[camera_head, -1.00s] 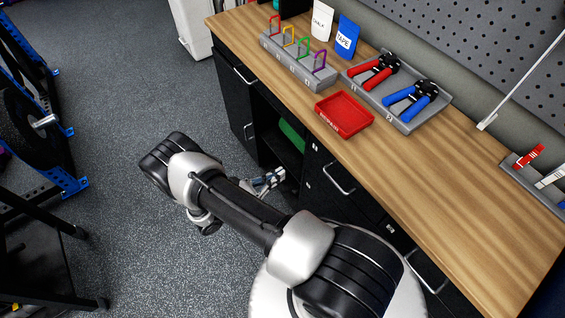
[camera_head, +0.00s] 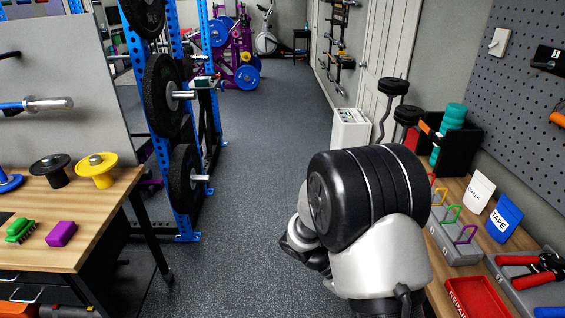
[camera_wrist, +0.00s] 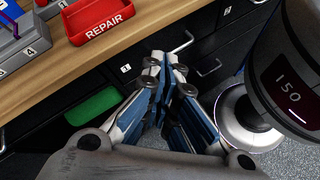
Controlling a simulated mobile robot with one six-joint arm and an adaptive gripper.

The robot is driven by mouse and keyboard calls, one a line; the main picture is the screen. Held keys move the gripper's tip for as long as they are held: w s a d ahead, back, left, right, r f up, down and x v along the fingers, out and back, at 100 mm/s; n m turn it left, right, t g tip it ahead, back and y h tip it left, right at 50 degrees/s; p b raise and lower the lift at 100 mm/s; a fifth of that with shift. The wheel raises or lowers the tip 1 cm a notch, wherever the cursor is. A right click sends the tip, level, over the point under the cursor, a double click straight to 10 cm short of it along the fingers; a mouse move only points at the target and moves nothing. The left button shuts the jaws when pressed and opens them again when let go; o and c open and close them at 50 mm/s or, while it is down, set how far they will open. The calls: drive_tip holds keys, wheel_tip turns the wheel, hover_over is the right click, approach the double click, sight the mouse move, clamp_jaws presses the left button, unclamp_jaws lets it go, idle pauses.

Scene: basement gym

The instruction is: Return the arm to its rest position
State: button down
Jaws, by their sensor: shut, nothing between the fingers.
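My gripper (camera_wrist: 166,68) shows in the wrist view, its blue-and-silver fingers drawn together and empty. It hangs in front of the dark cabinet drawers below the wooden bench edge, apart from the bench-top things. In the head view my arm is folded, with a large black and silver joint at centre right. That view does not show the gripper; the arm hides part of the bench there.
The red REPAIR tray (camera_head: 474,299) lies on the right bench (camera_head: 454,190), near a grey holder (camera_head: 455,249) with coloured loops. A blue TAPE pouch (camera_head: 503,219) stands behind. A weight rack (camera_head: 186,120) and a second bench (camera_head: 100,215) are left. The middle aisle floor (camera_head: 262,150) is clear.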

drive_tip(key=s+a+r+m+t+y, duration=0.4)
drive_tip(key=s+r+y, duration=0.1)
drive_tip(key=r, duration=0.3)
drive_tip(key=s+a+r+m+t+y, duration=0.4)
drive_tip(key=s+a+r+t+y, duration=0.1)
drive_tip(key=s+r, duration=0.3)
drive_tip(key=shift+s+r+m, duration=0.2)
drive_tip(key=shift+r+m, duration=0.1)
drive_tip(key=shift+r, duration=0.45)
